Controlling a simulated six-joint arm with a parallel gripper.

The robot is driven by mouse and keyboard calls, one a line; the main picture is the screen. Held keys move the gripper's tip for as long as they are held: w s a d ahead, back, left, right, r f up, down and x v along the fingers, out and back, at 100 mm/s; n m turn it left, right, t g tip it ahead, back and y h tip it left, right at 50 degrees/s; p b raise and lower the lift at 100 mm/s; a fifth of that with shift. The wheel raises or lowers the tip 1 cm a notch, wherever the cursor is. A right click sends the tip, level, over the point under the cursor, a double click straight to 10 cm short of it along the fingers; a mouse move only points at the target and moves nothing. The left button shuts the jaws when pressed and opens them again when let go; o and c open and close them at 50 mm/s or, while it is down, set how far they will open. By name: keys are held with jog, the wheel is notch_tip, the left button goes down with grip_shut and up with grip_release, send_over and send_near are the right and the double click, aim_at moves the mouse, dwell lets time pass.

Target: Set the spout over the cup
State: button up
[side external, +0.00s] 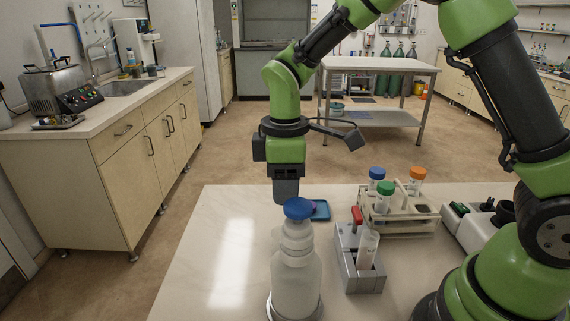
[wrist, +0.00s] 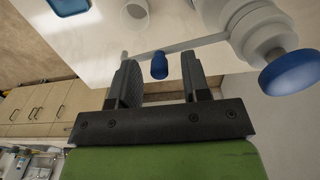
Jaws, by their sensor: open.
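A white dispenser bottle (side external: 296,280) with a blue round cap (side external: 298,208) stands upright at the table's front. In the wrist view the blue cap (wrist: 290,72) is at the right. A thin pale spout (wrist: 205,41) runs left from the bottle's neck, with a blue grip piece (wrist: 159,66) on it. The white cup (wrist: 136,12) is at the top of the wrist view, apart from the spout tip. My gripper (wrist: 158,62) is open, its fingers on either side of the blue piece with gaps showing. In the side view my gripper (side external: 286,195) points down behind the bottle, which hides the spout.
A blue tray (side external: 321,210) lies behind the bottle. To the right are a grey holder (side external: 362,277) with a red-topped item and a white tube, and a rack (side external: 400,222) with several capped tubes. The table's left part (side external: 215,250) is clear.

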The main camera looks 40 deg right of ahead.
notch_tip(320, 180, up, 9)
jog(key=shift+f, duration=0.15)
jog(key=shift+r, duration=0.3)
jog(key=shift+s+r, duration=0.1)
jog(key=s+d+r+m+t+y, duration=0.1)
jog(key=s+r+m+t, duration=0.1)
jog(key=s+m, duration=0.4)
jog(key=s+d+r+m+t+y, duration=0.1)
jog(key=s+m+t, duration=0.4)
jog(key=s, duration=0.6)
jog(key=shift+s+d+r+m, duration=0.2)
jog(key=shift+d+r+m, duration=0.3)
jog(key=shift+r+m, duration=0.5)
